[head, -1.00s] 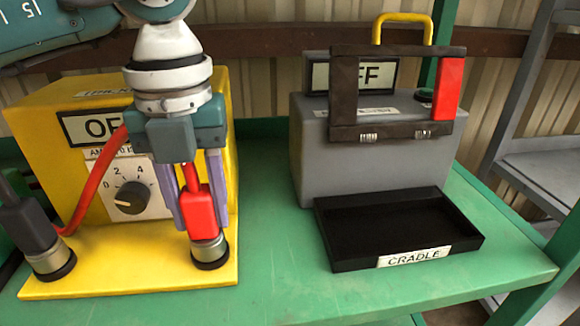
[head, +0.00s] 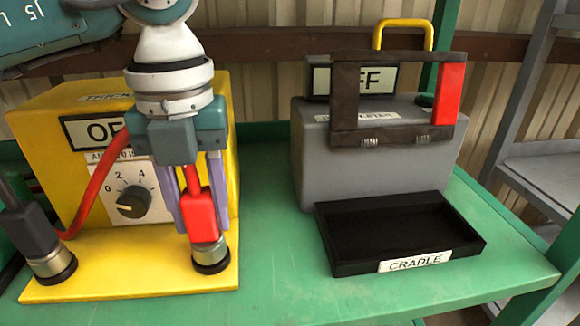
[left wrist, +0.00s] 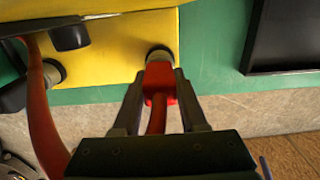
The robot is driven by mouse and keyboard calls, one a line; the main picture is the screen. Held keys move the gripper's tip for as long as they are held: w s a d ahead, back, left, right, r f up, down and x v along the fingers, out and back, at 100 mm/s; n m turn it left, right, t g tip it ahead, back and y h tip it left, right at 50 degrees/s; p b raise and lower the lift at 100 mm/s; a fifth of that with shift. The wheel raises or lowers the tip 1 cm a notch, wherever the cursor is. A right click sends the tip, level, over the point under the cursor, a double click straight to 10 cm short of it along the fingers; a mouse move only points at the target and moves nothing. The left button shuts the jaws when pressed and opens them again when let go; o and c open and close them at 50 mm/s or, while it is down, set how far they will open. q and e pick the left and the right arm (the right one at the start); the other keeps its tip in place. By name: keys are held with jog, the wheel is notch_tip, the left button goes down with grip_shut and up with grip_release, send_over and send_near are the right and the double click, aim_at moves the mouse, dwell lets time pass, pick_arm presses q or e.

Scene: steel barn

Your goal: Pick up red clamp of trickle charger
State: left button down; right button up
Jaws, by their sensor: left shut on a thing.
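The trickle charger (head: 55,140) is a yellow box with a dial and a yellow base plate at left in the head view. Its red clamp (head: 201,215) sits upright at the metal post (head: 210,255) on the base's right side. My left gripper (head: 192,205) points down from above with its fingers shut on either side of the red clamp. The left wrist view shows the clamp (left wrist: 158,80) between the fingers, its tip at the post. I cannot tell whether clamp and post still touch. The black clamp (head: 28,225) is on the left post. My right gripper is not in view.
A green shelf (head: 275,270) carries everything. At right stand a grey box (head: 310,165) with a yellow handle, a dark frame (head: 345,100) with a red side, and an empty black tray (head: 335,265) labelled CRADLE. A red cable (head: 95,190) bends beside the dial.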

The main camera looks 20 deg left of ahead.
aim_at(196, 192)
pick_arm(q)
jog(key=shift+r, duration=0.5)
notch_tip(196, 192, up, 3)
jog(key=shift+f+p, duration=0.2)
jog(key=shift+p, duration=0.3)
jog(key=s+d+r+p, duration=0.1)
jog(key=s+d+p, duration=0.1)
jog(key=s+d, duration=0.2)
jog(key=s+d+r+p, duration=0.1)
jog(key=s+d, duration=0.4)
jog(key=s, duration=0.6)
jog(key=shift+s+d+r+p, duration=0.2)
jog(key=shift+r+p, duration=0.2)
jog(key=shift+p, duration=0.25)
